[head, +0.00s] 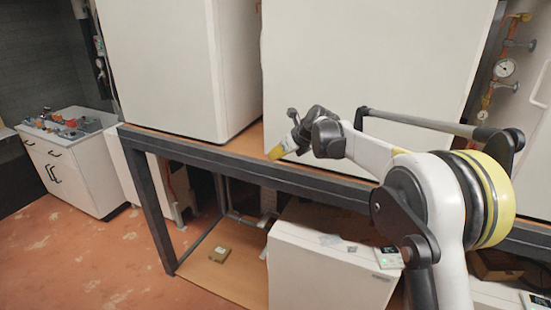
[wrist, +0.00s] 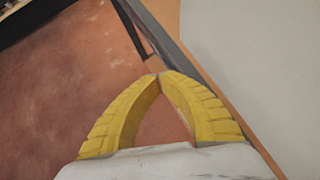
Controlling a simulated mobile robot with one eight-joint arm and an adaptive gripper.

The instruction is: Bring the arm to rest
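My arm reaches out from the lower right in the head view, bent at a thick joint with a yellow band. My gripper (head: 277,153) is at its far end, pointing left and down, in front of a tall white unit and close to the upper shelf's edge. In the wrist view its two yellow ridged fingers (wrist: 160,76) meet at the tips. A gap shows between them lower down, with only floor visible through it. Nothing is held.
A dark metal frame (head: 245,174) with a wooden shelf carries tall white units (head: 365,55). A lower white unit (head: 325,270) and a small box (head: 220,254) are below. A white cabinet (head: 75,170) with tools stands left. The red floor (head: 110,260) is clear at left.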

